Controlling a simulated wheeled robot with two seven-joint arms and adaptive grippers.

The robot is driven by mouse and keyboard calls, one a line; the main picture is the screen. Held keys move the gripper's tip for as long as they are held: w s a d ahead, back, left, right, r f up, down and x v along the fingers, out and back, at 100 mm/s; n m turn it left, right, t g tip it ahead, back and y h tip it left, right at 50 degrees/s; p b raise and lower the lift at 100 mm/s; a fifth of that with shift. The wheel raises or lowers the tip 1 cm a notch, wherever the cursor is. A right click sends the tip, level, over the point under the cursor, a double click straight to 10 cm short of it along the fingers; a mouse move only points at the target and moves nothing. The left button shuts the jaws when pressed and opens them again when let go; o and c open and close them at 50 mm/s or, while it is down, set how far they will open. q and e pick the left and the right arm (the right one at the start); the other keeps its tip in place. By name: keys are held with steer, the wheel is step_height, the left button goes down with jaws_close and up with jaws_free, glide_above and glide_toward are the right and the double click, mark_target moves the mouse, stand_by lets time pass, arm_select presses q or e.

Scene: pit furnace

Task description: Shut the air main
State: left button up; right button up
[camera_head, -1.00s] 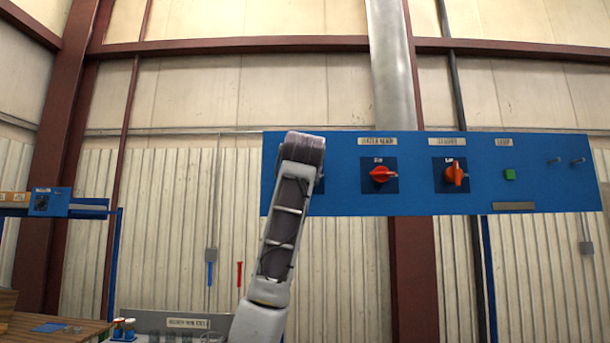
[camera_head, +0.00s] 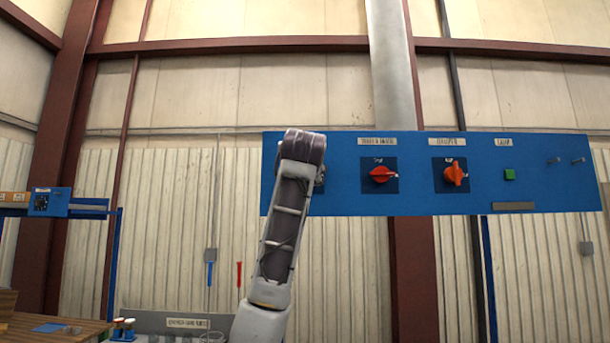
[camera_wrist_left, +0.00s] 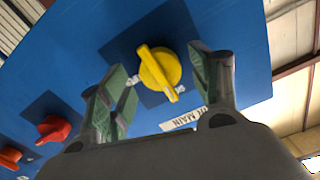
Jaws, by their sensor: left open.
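A yellow rotary handle (camera_wrist_left: 158,70) sits on a dark square plate on the blue panel in the left wrist view. A white label (camera_wrist_left: 185,119) beside it, partly covered by my gripper, reads "MAIN" at its visible end. My left gripper (camera_wrist_left: 158,60) is open, with one green-padded finger on each side of the yellow handle. No contact between fingers and handle can be made out. In the head view my left arm covers the yellow handle and the gripper, in front of the left end of the blue panel (camera_head: 345,203).
Two red rotary handles (camera_head: 380,175) (camera_head: 455,174) sit on the panel to the right, followed by a green button (camera_head: 509,174) and two pegs. A wooden bench (camera_head: 50,330) stands at lower left, with a blue-framed unit (camera_head: 50,202) behind.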

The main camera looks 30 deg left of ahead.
arm_select(q)
steer(key=v, duration=1)
steer(key=shift+s+d, duration=0.2)
steer(key=shift+d, duration=0.05)
steer(key=shift+f, duration=0.1)
